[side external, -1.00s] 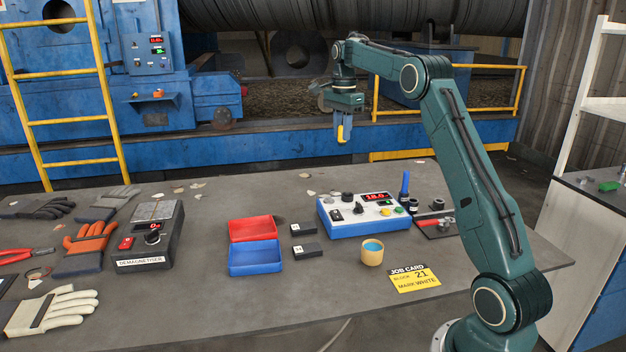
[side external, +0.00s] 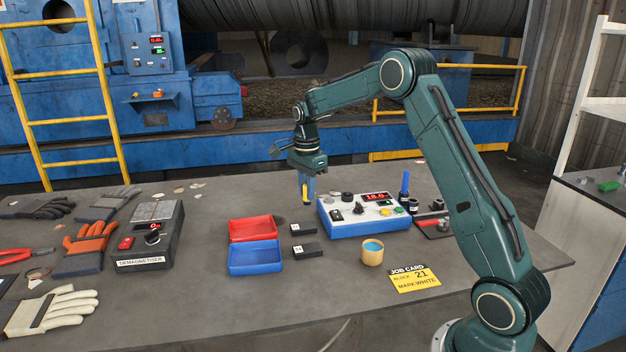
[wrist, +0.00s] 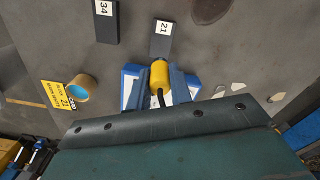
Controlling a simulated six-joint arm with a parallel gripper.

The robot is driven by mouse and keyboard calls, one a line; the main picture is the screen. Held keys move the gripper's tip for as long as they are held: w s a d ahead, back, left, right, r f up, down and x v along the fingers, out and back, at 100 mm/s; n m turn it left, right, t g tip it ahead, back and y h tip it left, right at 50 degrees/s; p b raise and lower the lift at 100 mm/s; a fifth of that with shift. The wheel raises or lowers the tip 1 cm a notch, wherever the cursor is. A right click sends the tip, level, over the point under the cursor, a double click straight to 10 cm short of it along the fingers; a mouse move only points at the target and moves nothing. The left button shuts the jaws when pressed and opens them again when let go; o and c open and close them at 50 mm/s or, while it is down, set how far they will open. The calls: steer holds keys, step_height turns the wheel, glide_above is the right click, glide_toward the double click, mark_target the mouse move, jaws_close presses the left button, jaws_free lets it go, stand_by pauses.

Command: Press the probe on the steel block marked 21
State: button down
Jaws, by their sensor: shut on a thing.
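My gripper (side external: 307,190) is shut on the yellow probe (wrist: 159,74). Blue fingers flank it in the wrist view, and a black cable runs from it. The probe (side external: 301,182) points down above the table, apart from the blocks. The dark steel block marked 21 (wrist: 160,47) lies just ahead of the probe in the wrist view. In the side view it is the farther block (side external: 303,229), below the gripper. The block marked 34 (side external: 306,250) lies nearer the camera, and to the left in the wrist view (wrist: 105,24).
The white-and-blue meter box (side external: 368,214) reads 18.0 and stands right of the blocks. The red tray (side external: 252,221) and blue tray (side external: 254,270) are left.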

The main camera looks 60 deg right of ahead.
mark_target(307, 204)
steer(key=shift+f, duration=0.15)
steer(key=shift+f, duration=2.8)
steer(key=shift+f, duration=0.7)
stand_by(0.8)
steer(key=shift+r, duration=0.2)
steer(key=shift+r, duration=3.4)
steer(key=s+a+r+n, duration=0.2)
steer(key=a+n, duration=1.6)
steer(key=a, duration=0.2)
steer(key=shift+a+r, duration=0.15)
steer(key=shift+a, duration=0.15)
